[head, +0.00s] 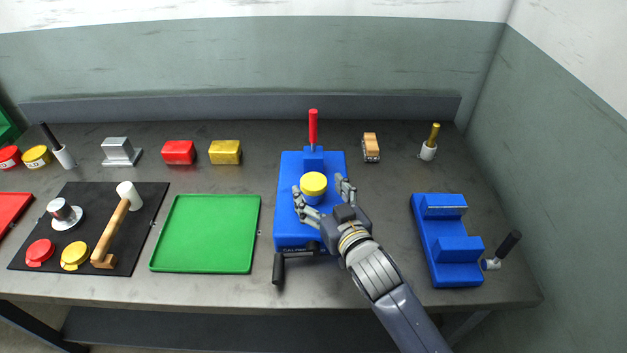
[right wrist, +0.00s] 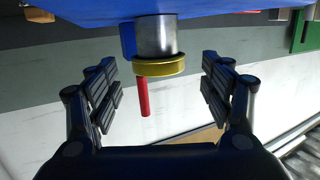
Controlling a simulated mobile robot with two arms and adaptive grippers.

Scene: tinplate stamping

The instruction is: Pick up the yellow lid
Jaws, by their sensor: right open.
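A round yellow lid (head: 313,183) sits on top of a short metal cylinder (right wrist: 155,34) on the blue press fixture (head: 294,168). The lid also shows in the right wrist view (right wrist: 160,68), centred ahead of the fingers, where the picture is upside down. My right gripper (head: 322,190) is open, with one finger to each side of the lid; the wrist view shows a gap on both sides. Another yellow lid (head: 75,256) lies on the black mat, and a yellow round piece (head: 37,155) stands at the far left. My left gripper is not in view.
The press has a red handle (head: 313,125) behind the lid and a black-gripped crank (head: 280,268) in front. A blue vise (head: 450,245) stands right. A green tray (head: 205,235) and a mallet (head: 115,225) on the black mat (head: 95,205) lie left.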

